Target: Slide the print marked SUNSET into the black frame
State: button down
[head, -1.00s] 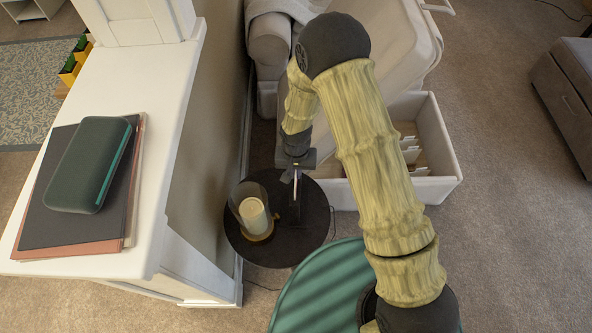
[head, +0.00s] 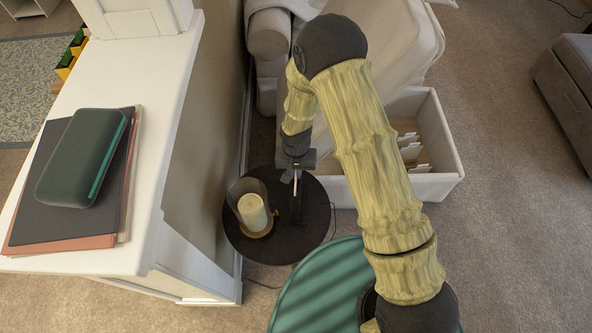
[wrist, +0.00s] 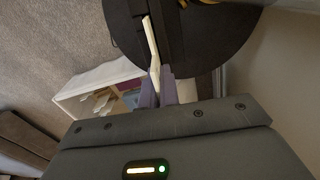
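My gripper (head: 297,178) hangs over the round black side table (head: 258,250). In the wrist view its purple fingers (wrist: 157,88) are closed on a thin pale print (wrist: 151,42), seen nearly edge-on. The print's marking cannot be read, so I cannot tell whether it says SUNSET. A narrow dark upright shape on the table, seemingly the black frame (head: 295,208), is just below the gripper in the head view. It also shows in the wrist view (wrist: 172,35), close beside the print. I cannot tell whether the print touches it.
A glass candle holder (head: 252,212) stands on the table, left of the frame. A white box (head: 440,150) with several upright cards is behind to the right. A white ledge (head: 165,110) at left holds dark folders (head: 50,215) and a green case (head: 85,160).

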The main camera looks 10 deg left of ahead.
jog(key=shift+s+d+f+b, duration=0.15)
jog(key=shift+f+b, duration=0.15)
jog(key=shift+f, duration=0.2)
jog(key=c, duration=1.7)
grip_release()
jog(key=shift+o, duration=0.6)
jog(key=shift+r, duration=0.25)
notch_tip(320, 180, up, 18)
jog(key=shift+f, duration=0.2)
